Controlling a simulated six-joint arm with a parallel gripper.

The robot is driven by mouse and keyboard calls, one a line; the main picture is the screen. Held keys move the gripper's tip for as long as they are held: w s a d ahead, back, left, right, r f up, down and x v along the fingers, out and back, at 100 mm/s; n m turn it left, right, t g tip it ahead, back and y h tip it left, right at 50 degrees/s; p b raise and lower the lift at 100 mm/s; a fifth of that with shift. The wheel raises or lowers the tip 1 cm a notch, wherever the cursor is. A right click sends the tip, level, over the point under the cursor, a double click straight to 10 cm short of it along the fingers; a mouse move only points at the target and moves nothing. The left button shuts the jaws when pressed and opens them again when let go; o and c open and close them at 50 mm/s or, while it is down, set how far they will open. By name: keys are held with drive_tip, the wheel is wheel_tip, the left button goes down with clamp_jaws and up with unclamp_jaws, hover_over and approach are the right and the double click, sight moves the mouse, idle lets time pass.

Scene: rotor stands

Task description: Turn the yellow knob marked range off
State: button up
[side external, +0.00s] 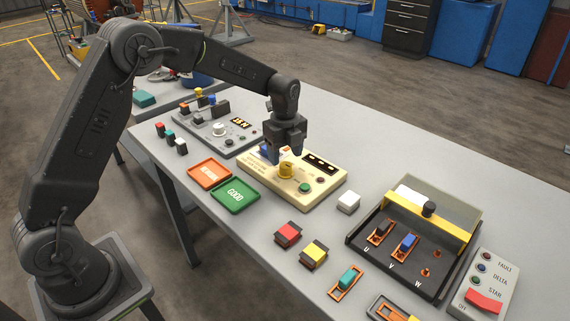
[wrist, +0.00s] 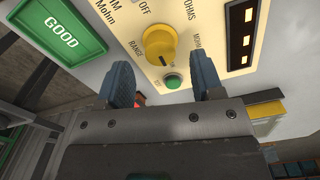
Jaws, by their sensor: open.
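The yellow knob (side external: 287,170) stands on the top of a beige meter box (side external: 318,196). In the wrist view the knob (wrist: 160,45) is near the top middle, with the word RANGE beside it and OFF printed at its far side. I cannot tell for certain where its pointer faces. My gripper (side external: 285,153) points down just above the knob, its fingers spread. In the wrist view the gripper (wrist: 162,75) is open and empty, and the knob shows beyond and between the fingertips. It appears apart from the knob.
A green button (wrist: 173,81) sits near the knob, and dark display windows (wrist: 241,35) lie to the right. Green GOOD (side external: 235,195) and orange (side external: 208,173) trays lie left of the box. A grey meter (side external: 205,135) stands behind; a white block (side external: 348,202) is at right.

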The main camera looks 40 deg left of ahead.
sight(285, 164)
drive_tip(key=shift+f, duration=1.95)
drive_tip(key=shift+c, duration=0.2)
drive_tip(key=c, duration=0.9)
